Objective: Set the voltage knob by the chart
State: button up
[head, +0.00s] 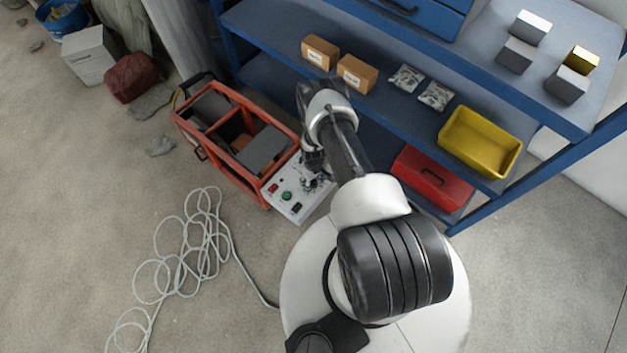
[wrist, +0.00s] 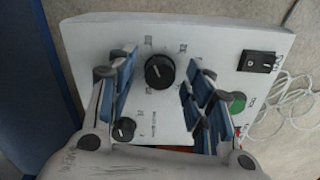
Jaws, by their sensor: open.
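The white control panel (head: 292,205) is on the front end of the orange machine (head: 270,188), and it fills much of the wrist view (wrist: 210,40). A large black knob (wrist: 159,71) with printed marks around it sits between my open gripper fingers (wrist: 158,95), with clear space on both sides. A smaller black knob (wrist: 123,129) is beside the left finger. A green button (wrist: 237,102) and a black switch (wrist: 258,62) are on the right. In the head view my gripper (head: 316,165) is over the panel, partly hidden by my arm. No chart can be made out.
A blue shelf (head: 290,30) stands behind, with cartons (head: 357,74), a yellow bin (head: 480,142) and a red toolbox (head: 431,180). A pale cable (head: 205,240) lies coiled on the floor at the left. Floor between cable and back wall is mostly free.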

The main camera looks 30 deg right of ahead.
aim_at(313, 182)
notch_tip(313, 182, up, 12)
dwell(0.6)
jog(key=shift+w+r, duration=0.1)
dwell(0.4)
